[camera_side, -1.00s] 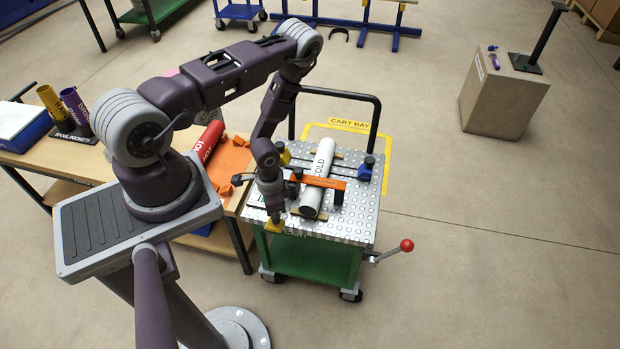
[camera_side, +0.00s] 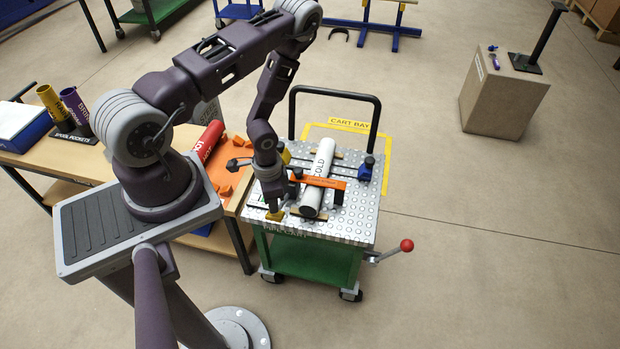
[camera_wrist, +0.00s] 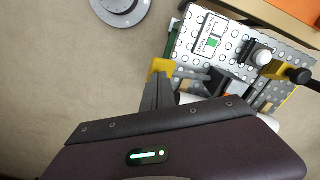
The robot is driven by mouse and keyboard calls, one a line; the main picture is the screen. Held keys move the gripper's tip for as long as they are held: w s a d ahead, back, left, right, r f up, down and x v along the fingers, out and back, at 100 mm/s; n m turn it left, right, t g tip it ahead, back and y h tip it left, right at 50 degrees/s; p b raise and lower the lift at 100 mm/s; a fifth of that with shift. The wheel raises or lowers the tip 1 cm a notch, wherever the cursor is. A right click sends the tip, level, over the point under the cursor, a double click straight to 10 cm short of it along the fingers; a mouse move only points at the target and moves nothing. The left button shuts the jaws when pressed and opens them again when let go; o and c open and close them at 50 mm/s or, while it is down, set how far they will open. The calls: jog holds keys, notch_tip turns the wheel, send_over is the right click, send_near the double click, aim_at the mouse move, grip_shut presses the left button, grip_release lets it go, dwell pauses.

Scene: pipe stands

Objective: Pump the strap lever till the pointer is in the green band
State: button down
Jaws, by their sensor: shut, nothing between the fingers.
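The white pipe marked COLD (camera_side: 319,172) lies on the cart top with the orange strap (camera_side: 322,182) across it. My gripper (camera_side: 273,207) is shut and empty at the cart's near left corner. A yellow piece (camera_side: 275,214) is at its fingertips; it also shows in the wrist view (camera_wrist: 160,68). It looks like the end of the strap lever, but I cannot tell for sure, nor whether the fingers touch it. A white gauge plate (camera_wrist: 208,40) with a small green band is on the cart top in the wrist view. Its pointer is too small to read.
The cart (camera_side: 305,262) has a black push handle at the back and a red-knobbed lever (camera_side: 406,245) at its right side. A blue clamp (camera_side: 366,170) stands right of the pipe. A workbench with a red pipe (camera_side: 208,141) is on the left.

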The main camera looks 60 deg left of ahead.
aim_at(275, 217)
jog(key=shift+f, duration=0.1)
jog(key=shift+f, duration=3.25)
jog(key=shift+r, duration=3.4)
jog(key=shift+r, duration=2.5)
